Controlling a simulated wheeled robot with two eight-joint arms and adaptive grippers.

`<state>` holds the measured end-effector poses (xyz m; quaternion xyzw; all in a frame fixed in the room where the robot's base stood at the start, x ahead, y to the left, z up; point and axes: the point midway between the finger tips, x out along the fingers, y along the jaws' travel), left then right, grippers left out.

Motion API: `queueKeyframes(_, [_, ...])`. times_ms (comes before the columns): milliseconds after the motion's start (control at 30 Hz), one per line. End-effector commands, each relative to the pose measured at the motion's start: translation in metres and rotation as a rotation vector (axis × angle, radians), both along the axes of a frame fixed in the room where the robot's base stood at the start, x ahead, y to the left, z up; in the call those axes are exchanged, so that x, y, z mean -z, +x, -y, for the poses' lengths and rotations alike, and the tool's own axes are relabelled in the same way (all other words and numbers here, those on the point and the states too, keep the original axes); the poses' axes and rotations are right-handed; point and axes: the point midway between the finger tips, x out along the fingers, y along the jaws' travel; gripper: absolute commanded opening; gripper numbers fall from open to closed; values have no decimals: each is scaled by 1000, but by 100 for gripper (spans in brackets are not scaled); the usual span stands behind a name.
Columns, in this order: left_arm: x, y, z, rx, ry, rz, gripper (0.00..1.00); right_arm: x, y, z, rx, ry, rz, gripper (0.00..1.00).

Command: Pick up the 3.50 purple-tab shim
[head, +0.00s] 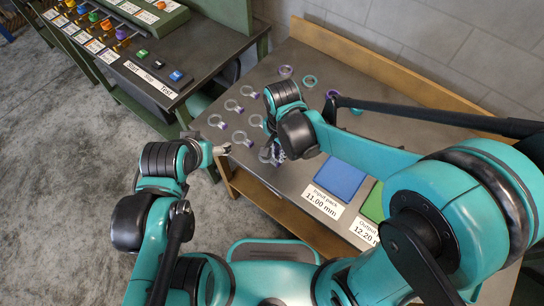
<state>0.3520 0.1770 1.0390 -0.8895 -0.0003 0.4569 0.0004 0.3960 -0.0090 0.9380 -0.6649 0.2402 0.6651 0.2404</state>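Ring-shaped shims lie on the grey bench top. Several pale grey ones with purple-looking tabs are at the left, among them one ring (233,105), another ring (216,121) and a third ring (241,137). No size marking is readable, so I cannot tell which shim is the 3.50. My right gripper (271,155) is low over the bench near the pale rings; its fingers are small and partly hidden. My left gripper (226,148) is by the bench's left edge, close to the pale rings.
A blue pad (340,179) labelled "Input pack 11.00 mm" and a green pad (374,203) with an "Output" label lie right of my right gripper. A wooden ledge (400,82) runs along the back. A separate bench with buttons (160,65) stands at the upper left.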

Motion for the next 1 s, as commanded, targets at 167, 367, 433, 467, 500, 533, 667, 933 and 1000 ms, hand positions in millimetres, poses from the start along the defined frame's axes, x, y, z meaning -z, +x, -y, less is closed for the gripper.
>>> queueKeyframes(167, [11,0,0,0,0,0,76,20,1,1,-1,1,1,11])
queueKeyframes(367, [27,0,0,0,0,0,76,51,2,2,-1,0,1,11])
queueKeyframes(433, [29,0,0,0,0,0,76,55,1,2,-1,0,1,11])
queueKeyframes(467, [28,0,0,0,0,0,76,55,1,2,-1,0,1,11])
queueKeyframes(500, [28,0,0,0,0,0,76,55,1,2,-1,0,1,11])
queueKeyframes(533, [27,0,0,0,0,0,76,54,1,2,-1,0,1,11])
queueKeyframes(667, [27,0,0,0,0,0,76,54,1,2,-1,0,1,3])
queueKeyframes(933, [27,0,0,0,0,0,76,54,1,2,-1,0,1,0])
queueKeyframes(1000, [27,0,0,0,0,0,76,54,1,2,-1,0,1,0])
